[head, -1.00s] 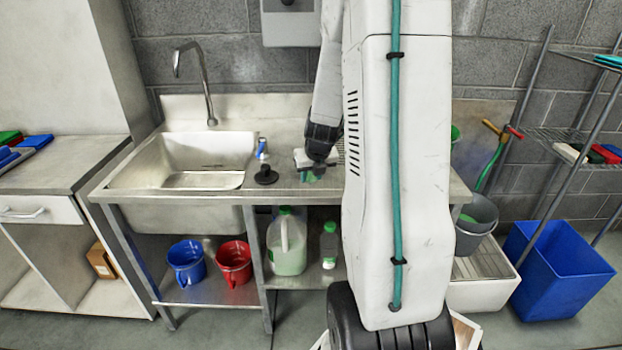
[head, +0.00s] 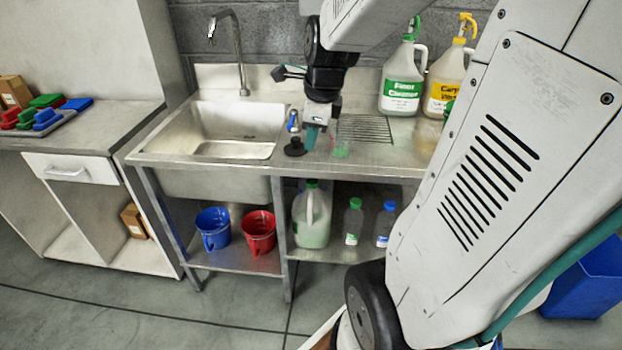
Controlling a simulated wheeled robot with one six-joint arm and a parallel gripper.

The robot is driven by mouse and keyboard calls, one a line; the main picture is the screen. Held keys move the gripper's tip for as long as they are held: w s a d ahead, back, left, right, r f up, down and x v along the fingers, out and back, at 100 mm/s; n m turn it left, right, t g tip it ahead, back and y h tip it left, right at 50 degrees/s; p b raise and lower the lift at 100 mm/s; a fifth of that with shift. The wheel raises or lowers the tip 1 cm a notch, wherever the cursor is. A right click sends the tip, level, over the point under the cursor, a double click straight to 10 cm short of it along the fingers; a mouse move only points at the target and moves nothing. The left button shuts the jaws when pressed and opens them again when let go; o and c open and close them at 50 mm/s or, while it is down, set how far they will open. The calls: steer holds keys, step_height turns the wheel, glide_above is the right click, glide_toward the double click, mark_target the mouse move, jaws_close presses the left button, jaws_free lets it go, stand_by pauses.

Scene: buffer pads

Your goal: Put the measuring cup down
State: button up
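The measuring cup (head: 341,146) is a small clear cup with green at its base. It appears upright on the steel counter, at the left end of the ribbed drainboard. My gripper (head: 312,138) points down just left of the cup, with teal fingertips close to the counter. The fingertips are small here and overlap closely, so the gap between them cannot be made out. I cannot tell whether the gripper touches the cup.
A black plug (head: 295,147) and a small blue-and-white bottle (head: 293,121) stand left of my gripper, by the sink (head: 238,150). A green-labelled jug (head: 402,85) and a yellow-topped jug (head: 446,82) stand at the back right. The drainboard (head: 370,131) has free room.

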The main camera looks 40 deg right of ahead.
steer(key=s+a+r+n+g, duration=0.1)
steer(key=s+a+r+n, duration=0.1)
steer(key=s+a+n, duration=0.6)
steer(key=s+a+r+n+g, duration=0.1)
steer(key=s+a+n, duration=0.7)
steer(key=n, duration=1.1)
steer(key=shift+s+r+n+y, duration=0.15)
steer(key=shift+r+n+y, duration=0.15)
steer(key=shift+r+y, duration=0.15)
steer(key=shift+a, duration=0.1)
